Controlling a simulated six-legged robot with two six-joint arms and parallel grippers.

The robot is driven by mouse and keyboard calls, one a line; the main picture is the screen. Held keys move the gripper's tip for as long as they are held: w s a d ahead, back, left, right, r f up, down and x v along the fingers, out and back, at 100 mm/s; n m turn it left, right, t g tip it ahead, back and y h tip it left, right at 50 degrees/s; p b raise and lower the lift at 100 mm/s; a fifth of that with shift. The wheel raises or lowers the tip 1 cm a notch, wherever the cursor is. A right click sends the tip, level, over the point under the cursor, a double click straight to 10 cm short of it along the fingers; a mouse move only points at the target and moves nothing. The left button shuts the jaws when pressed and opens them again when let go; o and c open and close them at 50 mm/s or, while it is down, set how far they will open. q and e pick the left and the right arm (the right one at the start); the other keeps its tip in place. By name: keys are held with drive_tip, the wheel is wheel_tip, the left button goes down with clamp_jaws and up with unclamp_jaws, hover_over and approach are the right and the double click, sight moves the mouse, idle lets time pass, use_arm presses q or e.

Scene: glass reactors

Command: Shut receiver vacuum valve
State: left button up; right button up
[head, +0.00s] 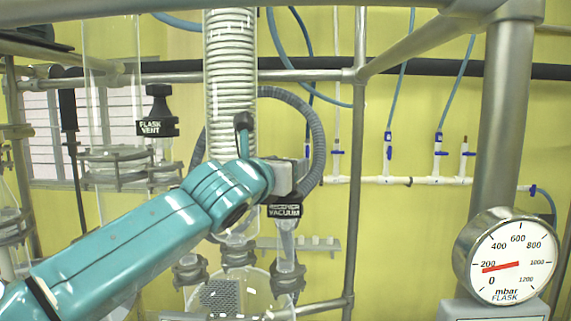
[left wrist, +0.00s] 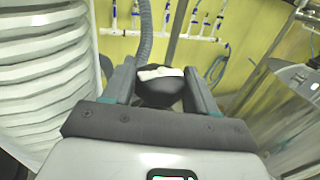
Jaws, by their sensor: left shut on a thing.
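The receiver vacuum valve (head: 284,211) is a black cap with white lettering reading "VACUUM", on a glass neck in the middle of the head view. My left gripper (head: 297,176) reaches it from the left, and its fingers are at the top of the valve. In the left wrist view my left gripper (left wrist: 158,88) is shut on the valve's black knob (left wrist: 158,92), which has a white mark on top. The fingers hide the knob's sides. My right gripper is in neither view.
A white coiled condenser (head: 230,85) stands just left of the valve. A grey corrugated hose (head: 316,130) loops behind my gripper. A black flask vent valve (head: 158,125) is at left. A metal post (head: 357,150) and pressure gauge (head: 506,256) stand to the right.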

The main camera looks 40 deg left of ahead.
use_arm(q)
drive_tip(key=o, duration=0.7)
drive_tip(key=shift+o, duration=0.2)
drive_tip(key=shift+w+f, duration=0.1)
drive_tip(key=shift+w, duration=0.1)
